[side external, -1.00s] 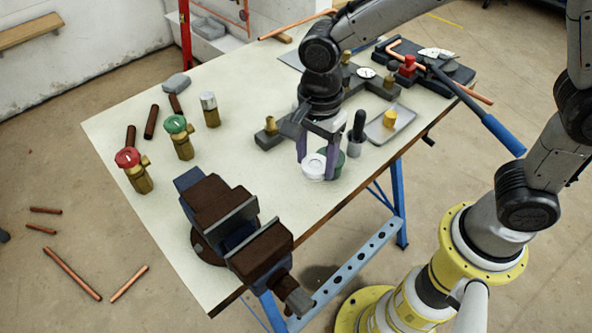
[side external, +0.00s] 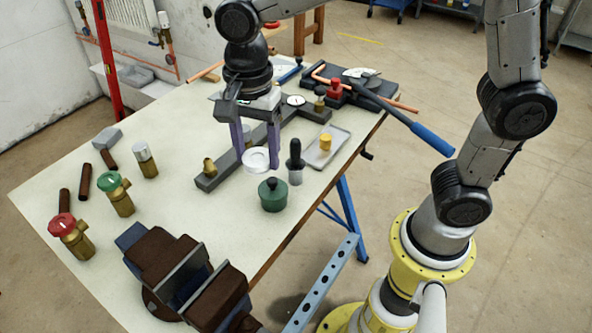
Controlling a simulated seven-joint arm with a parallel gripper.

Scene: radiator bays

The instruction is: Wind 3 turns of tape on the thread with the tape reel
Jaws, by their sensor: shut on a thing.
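The tape reel (side external: 256,160) is a white ring held low at the fingertips of my gripper (side external: 255,148). The gripper points down, with its purple fingers shut on the reel. A brass threaded fitting (side external: 210,168) stands upright on a dark bar (side external: 213,181), to the left of the reel and apart from it. I cannot tell which brass piece carries the thread, or see any tape on it. Whether the reel clears the bar or the table is also hard to tell.
A tray (side external: 338,141) holds a yellow piece. A vise (side external: 165,262) and valves with red (side external: 70,235) and green (side external: 115,190) caps stand front left.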

